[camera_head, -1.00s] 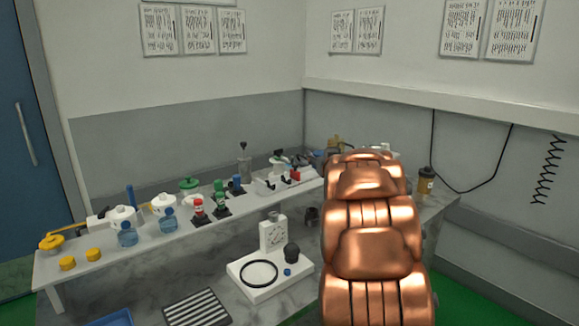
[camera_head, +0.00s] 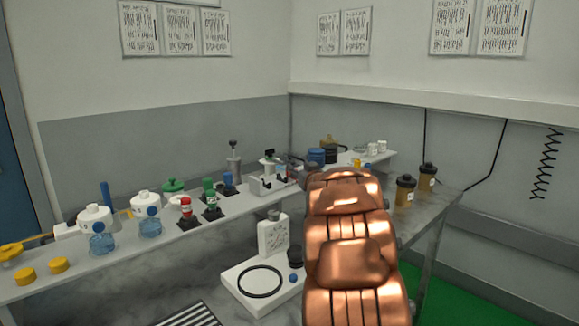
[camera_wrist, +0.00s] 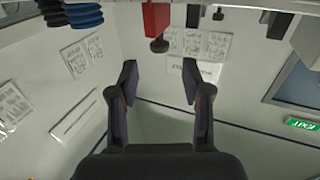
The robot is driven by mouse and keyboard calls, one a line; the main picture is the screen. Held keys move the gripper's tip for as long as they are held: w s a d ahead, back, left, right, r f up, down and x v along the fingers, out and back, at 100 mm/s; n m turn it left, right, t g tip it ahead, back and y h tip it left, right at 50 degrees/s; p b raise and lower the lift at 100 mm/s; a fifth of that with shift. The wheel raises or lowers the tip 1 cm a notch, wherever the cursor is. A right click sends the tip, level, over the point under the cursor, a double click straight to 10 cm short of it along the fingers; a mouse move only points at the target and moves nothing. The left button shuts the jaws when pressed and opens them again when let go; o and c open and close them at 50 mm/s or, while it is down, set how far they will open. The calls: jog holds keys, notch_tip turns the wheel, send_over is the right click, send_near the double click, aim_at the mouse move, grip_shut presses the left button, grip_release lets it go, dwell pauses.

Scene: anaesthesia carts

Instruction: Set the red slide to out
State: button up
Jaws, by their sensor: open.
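My gripper (camera_wrist: 160,78) is open and empty in the wrist view, its two dark fingers spread apart. A red block (camera_wrist: 156,18), which looks like the red slide, hangs at the top of that upside-down view. It has a dark stem and knob (camera_wrist: 159,46) beneath, beyond the fingertips and not touching them. In the head view a white unit with dark levers (camera_head: 268,184) stands on the shelf, just left of my copper arm. The red slide is hard to make out there. My gripper is hidden behind my arm in the head view.
A white scale-like device (camera_head: 262,287) sits on the lower worktop. Brown jars (camera_head: 405,190) stand right of my arm. Blue ribbed parts (camera_wrist: 84,16) show in the wrist view.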

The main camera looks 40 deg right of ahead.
aim_at(293, 161)
jog(key=x, duration=0.6)
jog(key=shift+r, duration=0.1)
jog(key=shift+w+d, duration=0.25)
jog(key=shift+w, duration=0.3)
jog(key=shift+c, duration=0.2)
grip_shut()
